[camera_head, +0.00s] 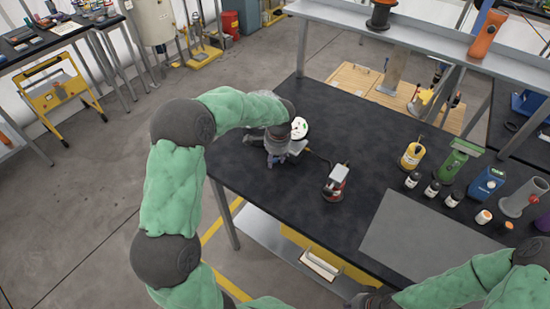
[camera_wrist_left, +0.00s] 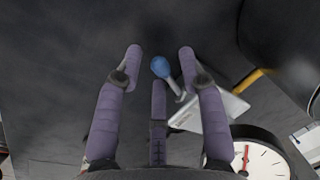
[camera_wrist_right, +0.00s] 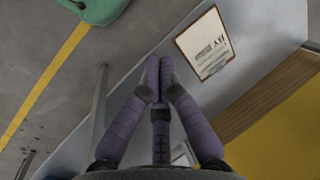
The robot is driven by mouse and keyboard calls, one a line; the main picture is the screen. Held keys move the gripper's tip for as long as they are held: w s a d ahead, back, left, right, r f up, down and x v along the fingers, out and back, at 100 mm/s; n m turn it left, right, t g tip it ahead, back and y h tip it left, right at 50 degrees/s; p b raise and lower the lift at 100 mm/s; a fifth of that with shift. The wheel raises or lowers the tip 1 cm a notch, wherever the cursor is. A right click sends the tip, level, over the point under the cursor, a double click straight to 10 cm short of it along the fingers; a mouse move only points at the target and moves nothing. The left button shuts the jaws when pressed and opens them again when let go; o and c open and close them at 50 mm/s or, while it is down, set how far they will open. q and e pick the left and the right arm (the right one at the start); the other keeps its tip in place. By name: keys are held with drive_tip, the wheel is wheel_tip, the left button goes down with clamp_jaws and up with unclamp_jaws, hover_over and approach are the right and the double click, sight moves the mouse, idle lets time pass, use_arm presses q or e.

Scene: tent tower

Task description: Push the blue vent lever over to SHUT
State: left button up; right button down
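The blue vent lever shows in the left wrist view as a round blue knob (camera_wrist_left: 160,67) on a short grey stem. The stem leads to a pale metal plate (camera_wrist_left: 215,108) at lower right. My left gripper (camera_wrist_left: 160,56) is open, with its purple fingers on either side of the knob; I cannot tell whether any finger touches it. In the head view my left gripper (camera_head: 277,150) is over the table's left part and hides the lever. The SHUT marking cannot be read. My right gripper (camera_wrist_right: 158,75) has its fingers together, with nothing seen between them.
A white round dial (camera_head: 299,128) stands by the left gripper; a dial with a red needle (camera_wrist_left: 246,160) shows in the left wrist view. A red-grey sander (camera_head: 336,183) sits right of it. Bottles and cans (camera_head: 412,155) line the right side.

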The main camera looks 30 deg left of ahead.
use_arm(q)
clamp_jaws()
drive_tip(key=shift+a+r+m+p, duration=0.15)
drive_tip(key=shift+m+p, duration=0.25)
drive_tip(key=shift+p, duration=0.2)
drive_tip(key=shift+w+a+m+p, duration=0.2)
drive_tip(key=shift+w+m+p, duration=0.05)
drive_tip(key=shift+m+p, duration=0.35)
drive_tip(key=shift+c, duration=0.6)
unclamp_jaws()
drive_tip(key=shift+o, duration=0.6)
drive_tip(key=shift+a, duration=0.15)
